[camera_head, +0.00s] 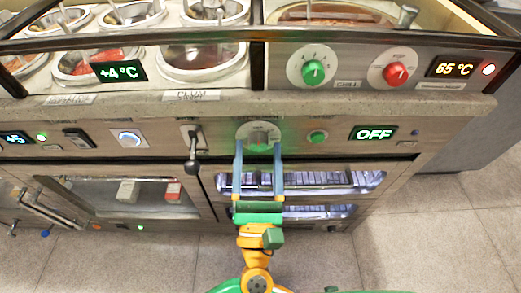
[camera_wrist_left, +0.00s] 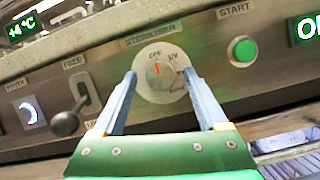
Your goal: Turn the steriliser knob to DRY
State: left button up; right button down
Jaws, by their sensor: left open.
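The steriliser knob (camera_wrist_left: 160,76) sits on a round pale dial (camera_wrist_left: 150,90) under the label STERILISER in the left wrist view. Its red mark points up, slightly left, near a word at the top that looks like OFF. UV is printed to the right of that; lettering lower right is too small to read surely. In the head view the dial (camera_head: 259,130) is partly behind my left gripper (camera_head: 258,152). The left gripper is open, its two blue fingers on either side of the dial; in the left wrist view (camera_wrist_left: 160,90) nothing is between them in grip. My right gripper is not seen.
A green START button (camera_head: 317,136) and a display reading OFF (camera_head: 373,133) are right of the dial. A lever with a dark ball (camera_head: 192,165) stands out on the left. The counter edge (camera_head: 340,103) overhangs above; lit drawers (camera_head: 330,181) are below.

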pick_arm(q)
jog(key=shift+w, duration=0.1)
grip_shut()
